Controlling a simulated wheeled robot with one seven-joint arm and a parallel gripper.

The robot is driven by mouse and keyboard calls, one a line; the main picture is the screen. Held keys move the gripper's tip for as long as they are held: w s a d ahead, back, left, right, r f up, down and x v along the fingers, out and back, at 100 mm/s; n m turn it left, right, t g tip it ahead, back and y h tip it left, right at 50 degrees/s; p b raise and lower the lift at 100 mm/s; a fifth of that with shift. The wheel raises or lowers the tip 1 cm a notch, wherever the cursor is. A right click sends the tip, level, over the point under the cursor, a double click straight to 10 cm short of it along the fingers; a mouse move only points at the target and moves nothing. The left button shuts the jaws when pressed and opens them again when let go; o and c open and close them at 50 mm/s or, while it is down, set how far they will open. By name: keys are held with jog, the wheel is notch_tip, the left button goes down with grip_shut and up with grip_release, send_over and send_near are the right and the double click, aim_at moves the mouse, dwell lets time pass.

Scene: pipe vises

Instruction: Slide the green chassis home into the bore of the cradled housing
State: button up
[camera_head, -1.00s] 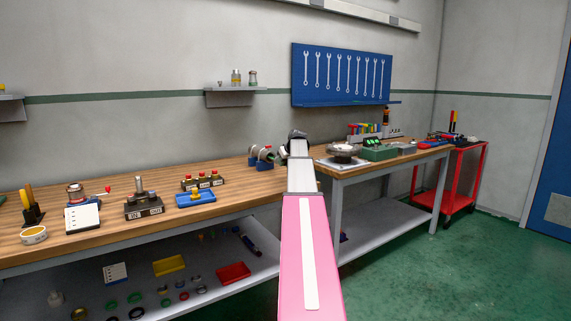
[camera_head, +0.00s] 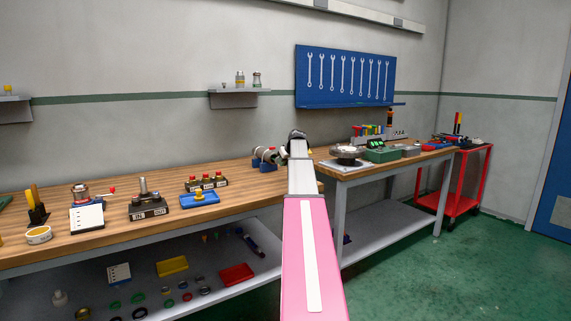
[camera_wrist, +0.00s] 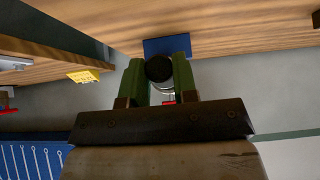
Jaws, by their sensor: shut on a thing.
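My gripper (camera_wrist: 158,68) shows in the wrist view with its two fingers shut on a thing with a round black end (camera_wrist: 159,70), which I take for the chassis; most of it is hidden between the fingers. A pale ring and a bit of red show just below the black end. The blue cradle (camera_wrist: 166,46) is right behind the fingertips. In the head view the grey housing (camera_head: 265,154) lies in the blue cradle at the right end of the wooden bench, just left of my gripper (camera_head: 297,135). The bore and any contact with the chassis are hidden.
On the wooden bench (camera_head: 110,235) stand a blue tray (camera_head: 200,201), a dark block with posts (camera_head: 148,208) and a white card (camera_head: 87,219), all left of my arm.

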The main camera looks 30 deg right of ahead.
jog(key=shift+w, duration=0.15)
dwell(0.4)
jog(key=shift+w+a, duration=0.2)
jog(key=shift+w, duration=2.9)
jog(key=o, duration=1)
jog(key=shift+r, duration=0.1)
jog(key=v, duration=1)
jog(key=shift+s+r, duration=0.2)
